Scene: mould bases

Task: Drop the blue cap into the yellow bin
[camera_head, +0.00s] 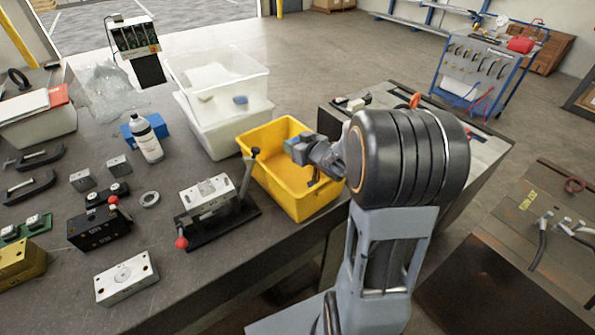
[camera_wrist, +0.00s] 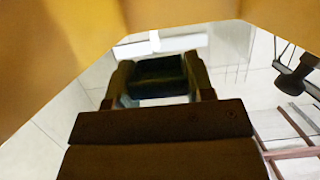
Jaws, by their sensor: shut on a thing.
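The yellow bin (camera_head: 262,178) stands open on the bench edge, right of centre in the head view. My gripper (camera_head: 305,152) is over its right part, at about rim height. In the wrist view, my gripper (camera_wrist: 160,88) is shut on a small dark block-like thing, taken as the blue cap (camera_wrist: 160,70), between its two fingers. Its blue colour is hard to tell in the shade. Yellow walls of the bin (camera_wrist: 60,40) fill the top and left of that view. In the head view my wrist hides part of the bin's right side, and the cap is not clear.
Clear stacked tubs (camera_head: 215,75) stand behind the bin; a blue piece lies inside. A toggle clamp (camera_head: 212,200) with an upright lever stands close left of the bin. A white bottle (camera_head: 146,138) and a blue box (camera_head: 158,126) are farther left. Another bench (camera_head: 470,155) is at right.

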